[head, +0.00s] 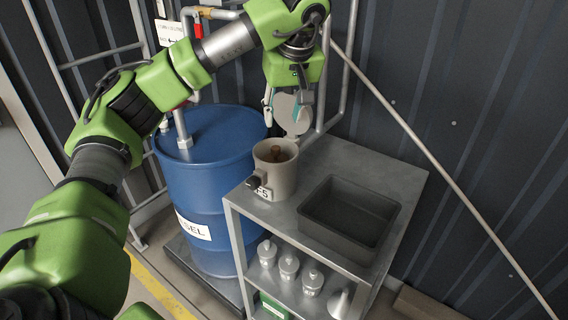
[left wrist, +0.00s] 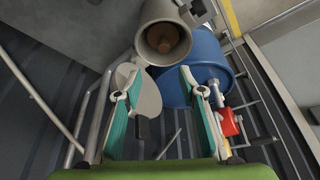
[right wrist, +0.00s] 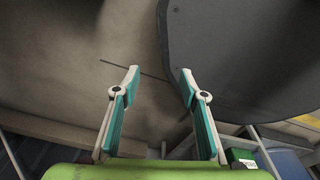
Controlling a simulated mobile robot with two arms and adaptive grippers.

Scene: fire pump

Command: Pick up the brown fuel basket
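The brown fuel basket (head: 277,153) shows inside a beige cylindrical housing (head: 283,179) on the metal cart; only its upper part is visible. In the left wrist view the basket (left wrist: 162,40) shows within the round mouth of the housing. The grey round lid (head: 293,113) stands raised behind the housing. My left gripper (head: 283,108) is open and empty, above and behind the housing, close to the lid. In the left wrist view the lid (left wrist: 148,95) lies partly behind the fingers. My right gripper (right wrist: 159,72) is open and empty; it shows only in the right wrist view.
A dark rectangular tray (head: 350,215) sits on the cart top (head: 392,170), right of the housing. Several small metal containers (head: 289,265) stand on the shelf below. A blue drum (head: 205,180) is left of the cart. Metal pipes and a corrugated wall stand behind.

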